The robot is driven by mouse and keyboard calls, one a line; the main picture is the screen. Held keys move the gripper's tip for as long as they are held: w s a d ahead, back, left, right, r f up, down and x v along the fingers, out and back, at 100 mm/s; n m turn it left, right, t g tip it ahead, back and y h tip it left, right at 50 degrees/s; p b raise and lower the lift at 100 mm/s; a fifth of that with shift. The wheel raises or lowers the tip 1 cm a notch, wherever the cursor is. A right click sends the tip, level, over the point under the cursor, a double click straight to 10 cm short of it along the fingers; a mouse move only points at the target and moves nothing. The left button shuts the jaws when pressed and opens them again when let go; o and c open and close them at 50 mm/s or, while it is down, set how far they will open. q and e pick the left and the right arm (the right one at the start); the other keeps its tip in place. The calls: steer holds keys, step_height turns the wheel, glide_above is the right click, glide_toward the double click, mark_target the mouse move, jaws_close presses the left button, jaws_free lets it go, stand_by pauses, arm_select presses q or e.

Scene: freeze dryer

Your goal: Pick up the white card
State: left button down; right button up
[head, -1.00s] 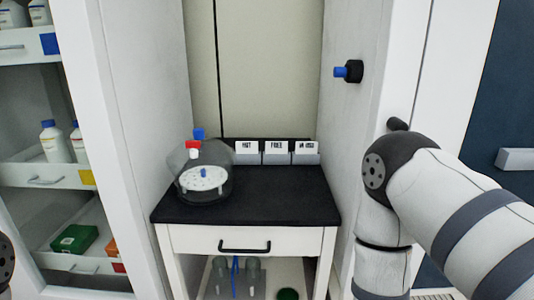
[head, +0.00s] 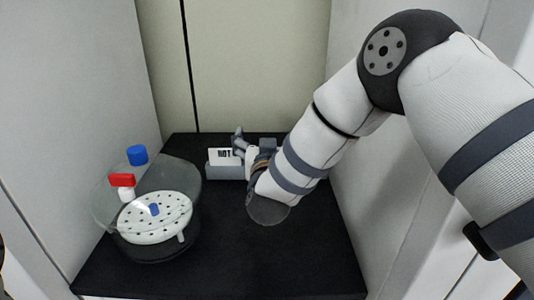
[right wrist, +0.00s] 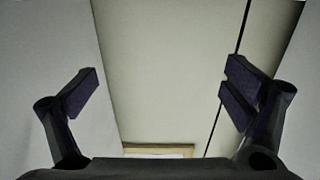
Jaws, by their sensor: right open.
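A white card (head: 220,155) with black lettering stands in a grey holder (head: 224,171) at the back of the black tabletop. Its right part is hidden by my right gripper. My right arm reaches down over the table, and my right gripper (head: 242,142) is beside and partly in front of this card. In the right wrist view the right gripper (right wrist: 162,82) is open with nothing between its fingers. Other cards seen earlier to the right are hidden behind my arm. I cannot tell whether the gripper touches the card. My left gripper is out of view.
A clear rounded vessel (head: 188,185) with a white perforated plate (head: 153,218), a red cap (head: 122,180) and a blue cap (head: 137,155) stands on the left of the tabletop (head: 235,265). White side walls and a beige back wall (head: 255,60) enclose the space. The front middle is clear.

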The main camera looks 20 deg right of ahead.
steer(key=f, duration=0.5)
steer(key=s+f+b, duration=0.1)
steer(key=f, duration=0.1)
steer(key=shift+a+f, duration=0.15)
steer(key=shift+f, duration=0.25)
steer(key=b+x, duration=0.1)
steer(key=x, duration=0.6)
steer(key=shift+w+r, duration=0.15)
steer(key=shift+w, duration=0.2)
steer(key=shift+r, duration=0.15)
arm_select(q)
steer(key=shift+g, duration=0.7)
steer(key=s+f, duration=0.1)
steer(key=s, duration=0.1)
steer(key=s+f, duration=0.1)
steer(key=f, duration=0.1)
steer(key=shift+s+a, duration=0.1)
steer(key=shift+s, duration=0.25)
arm_select(e)
steer(key=c, duration=1.2)
